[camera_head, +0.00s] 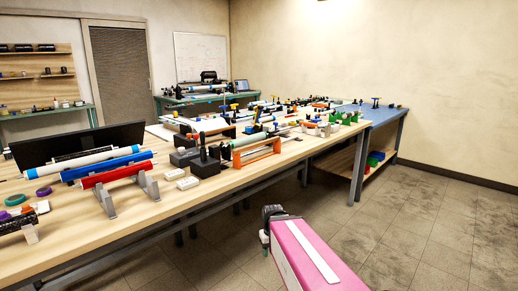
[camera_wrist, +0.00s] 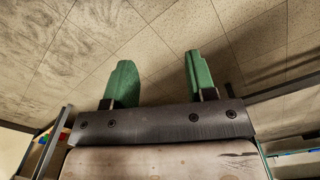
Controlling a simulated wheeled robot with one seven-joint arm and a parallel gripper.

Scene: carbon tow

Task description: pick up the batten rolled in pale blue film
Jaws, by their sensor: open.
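A long roll in pale film with light blue ends (camera_head: 70,163) lies on the rack at the left of the near table in the head view. It looks the most like the batten in pale blue film, but I cannot be sure at this size. My gripper shows at the end of my pink arm, off the table's front edge and low over the floor, well right of the roll. In the wrist view its two green fingers (camera_wrist: 156,75) are apart with nothing between them. The roll does not show in the wrist view.
A blue roll (camera_head: 107,163) and a red roll (camera_head: 116,173) lie beside it on grey stands (camera_head: 106,200). A black panel (camera_head: 78,142) stands behind. Dark blocks (camera_head: 204,164) and an orange rack (camera_head: 257,153) stand further right. The floor (camera_head: 430,220) at right is clear.

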